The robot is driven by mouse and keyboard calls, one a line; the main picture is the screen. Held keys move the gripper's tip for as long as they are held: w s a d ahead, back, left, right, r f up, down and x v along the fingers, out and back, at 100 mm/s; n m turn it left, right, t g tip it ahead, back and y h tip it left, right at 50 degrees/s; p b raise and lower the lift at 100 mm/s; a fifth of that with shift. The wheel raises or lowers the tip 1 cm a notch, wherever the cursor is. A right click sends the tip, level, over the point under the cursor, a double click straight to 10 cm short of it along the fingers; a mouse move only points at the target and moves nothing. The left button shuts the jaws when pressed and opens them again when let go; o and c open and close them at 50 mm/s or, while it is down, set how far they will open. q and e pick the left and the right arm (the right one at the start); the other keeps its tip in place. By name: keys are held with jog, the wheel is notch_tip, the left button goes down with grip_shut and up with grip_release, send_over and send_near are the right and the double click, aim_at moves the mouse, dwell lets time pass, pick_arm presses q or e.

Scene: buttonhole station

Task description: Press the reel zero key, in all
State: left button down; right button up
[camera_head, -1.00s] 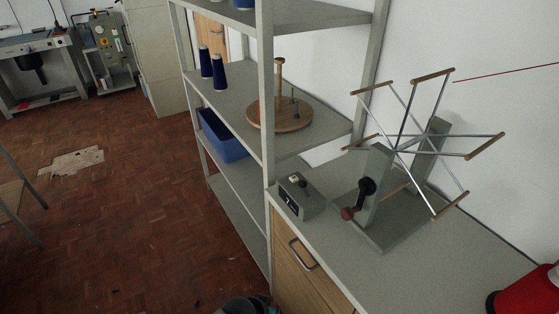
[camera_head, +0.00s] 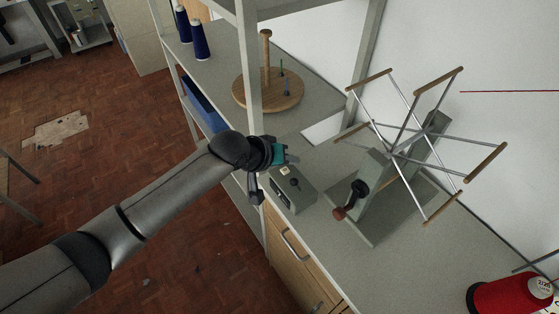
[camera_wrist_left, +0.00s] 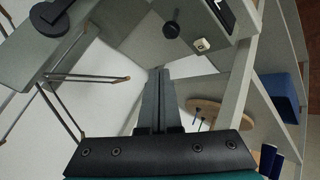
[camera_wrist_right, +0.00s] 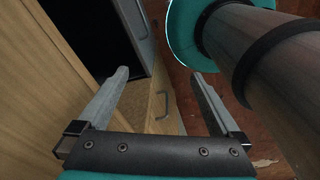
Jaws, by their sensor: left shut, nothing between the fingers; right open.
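The reel's counter box (camera_head: 292,192) is a small grey-green box on the bench, left of the yarn reel (camera_head: 400,150). In the left wrist view the box (camera_wrist_left: 190,12) is at the top, with a black knob (camera_wrist_left: 172,29) and a small pale square key (camera_wrist_left: 201,45); I cannot read any label. My left gripper (camera_head: 292,159) is shut and empty, above the box's far side and apart from it. Its fingers (camera_wrist_left: 160,75) point toward the box in the left wrist view. My right gripper (camera_wrist_right: 158,76) is open and empty, near wooden drawer fronts.
A shelf post (camera_head: 249,65) stands close to the left gripper. The reel's crank (camera_head: 352,196) is right of the box. A round wooden stand (camera_head: 266,95) sits on the shelf. A red yarn cone (camera_head: 505,294) is at the lower right.

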pick_arm(q)
jog(key=shift+n, duration=0.6)
jog(key=w, duration=0.1)
jog(key=w+a+r, duration=0.1)
jog(key=w, duration=0.1)
jog(key=w+r, duration=0.1)
jog(key=shift+w+a, duration=0.15)
jog(key=shift+a, duration=0.25)
pick_arm(e)
jog(key=shift+s, duration=0.55)
pick_arm(q)
jog(key=shift+f, duration=0.1)
pick_arm(e)
jog(key=shift+w, duration=0.15)
pick_arm(q)
jog(key=shift+f, duration=0.1)
pick_arm(e)
jog(key=shift+f, duration=0.1)
pick_arm(q)
jog(key=b, duration=0.8)
send_over(283, 173)
notch_tip(283, 173, down, 7)
jog(key=shift+f+b, duration=0.3)
jog(key=shift+f, duration=0.45)
pick_arm(e)
notch_tip(283, 173, down, 8)
jog(key=shift+f, duration=0.25)
pick_arm(q)
jog(key=shift+f, duration=0.15)
